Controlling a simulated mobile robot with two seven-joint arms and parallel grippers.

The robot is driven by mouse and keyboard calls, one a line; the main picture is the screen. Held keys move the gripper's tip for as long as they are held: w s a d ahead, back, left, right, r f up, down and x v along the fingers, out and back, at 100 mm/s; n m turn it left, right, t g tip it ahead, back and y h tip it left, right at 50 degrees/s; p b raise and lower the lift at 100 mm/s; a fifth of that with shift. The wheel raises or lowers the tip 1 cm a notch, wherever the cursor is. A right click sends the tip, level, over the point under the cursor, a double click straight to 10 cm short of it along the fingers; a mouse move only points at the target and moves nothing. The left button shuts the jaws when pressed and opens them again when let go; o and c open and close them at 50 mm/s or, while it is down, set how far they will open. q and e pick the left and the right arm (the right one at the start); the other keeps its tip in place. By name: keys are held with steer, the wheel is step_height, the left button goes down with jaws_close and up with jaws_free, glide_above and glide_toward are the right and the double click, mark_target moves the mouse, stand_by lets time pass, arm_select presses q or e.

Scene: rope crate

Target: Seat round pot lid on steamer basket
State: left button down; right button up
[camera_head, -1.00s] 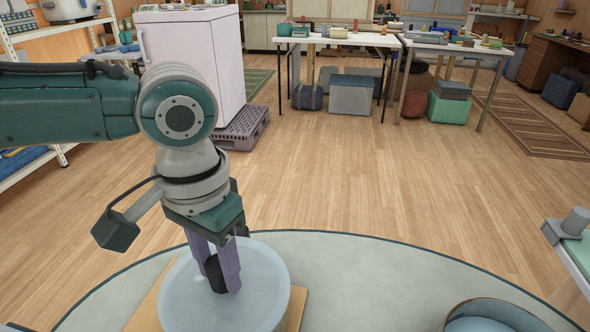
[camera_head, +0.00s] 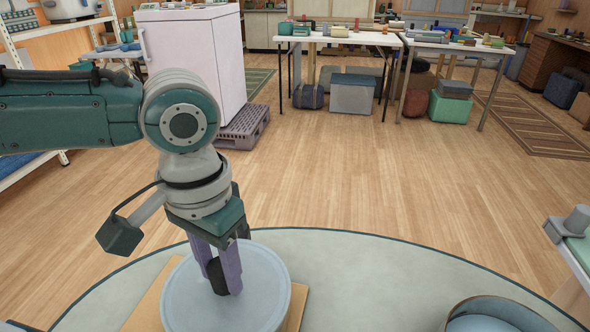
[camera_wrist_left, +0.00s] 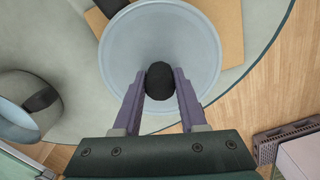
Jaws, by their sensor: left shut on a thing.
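The round pot lid (camera_head: 224,302) is pale blue with a black knob (camera_head: 216,277). It is over a tan board on the round table, and I cannot tell whether it touches the board. My left gripper (camera_head: 225,288) points down and is shut on the knob. In the left wrist view the purple fingers of the left gripper (camera_wrist_left: 160,85) hold the knob from both sides, with the lid (camera_wrist_left: 120,50) beyond. A round, open container, likely the steamer basket (camera_head: 462,307), is cut off at the lower right of the head view. My right gripper is not in view.
The round, pale green table (camera_head: 370,275) has a dark edge and clear room between lid and container. The tan board (camera_head: 146,308) shows around the lid. A grey-and-green object (camera_head: 572,228) stands at the right edge. White tables (camera_head: 340,40) stand far back.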

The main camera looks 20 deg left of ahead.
arm_select(q)
steer(key=shift+c, duration=1.9)
jaws_free()
step_height(320, 180, up, 10)
steer(key=p, duration=0.2)
steer(key=shift+p, duration=0.3)
